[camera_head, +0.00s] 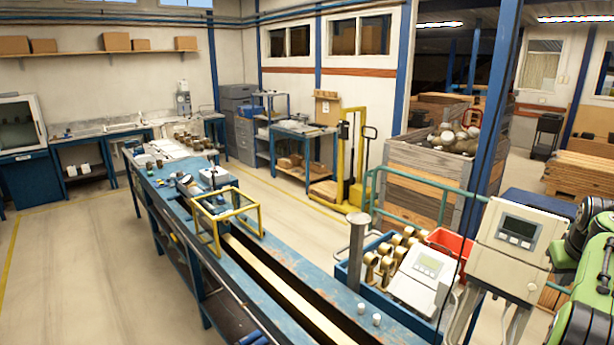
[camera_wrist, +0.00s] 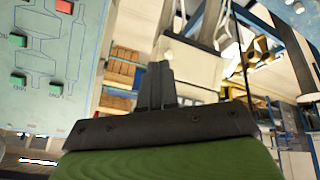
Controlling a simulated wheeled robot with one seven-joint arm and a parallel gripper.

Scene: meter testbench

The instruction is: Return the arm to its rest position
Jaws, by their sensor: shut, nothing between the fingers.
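My gripper (camera_wrist: 160,70) shows in the wrist view, its two dark fingers pressed together with nothing between them. They stand up from a dark plate above a green part of my own arm. A pale box (camera_wrist: 190,68) lies behind the fingers in that view; I cannot tell if it is near or far. In the head view, green and dark links of my arm (camera_head: 590,285) fill the right edge. The gripper's fingers do not show there.
A long blue bench (camera_head: 200,245) with a yellow frame (camera_head: 228,215) runs through the head view. A display box (camera_head: 512,238) stands close to my arm links. A blue bin (camera_head: 350,270) holds brass meters. A light panel (camera_wrist: 45,60) fills the wrist view's left. Floor at left is clear.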

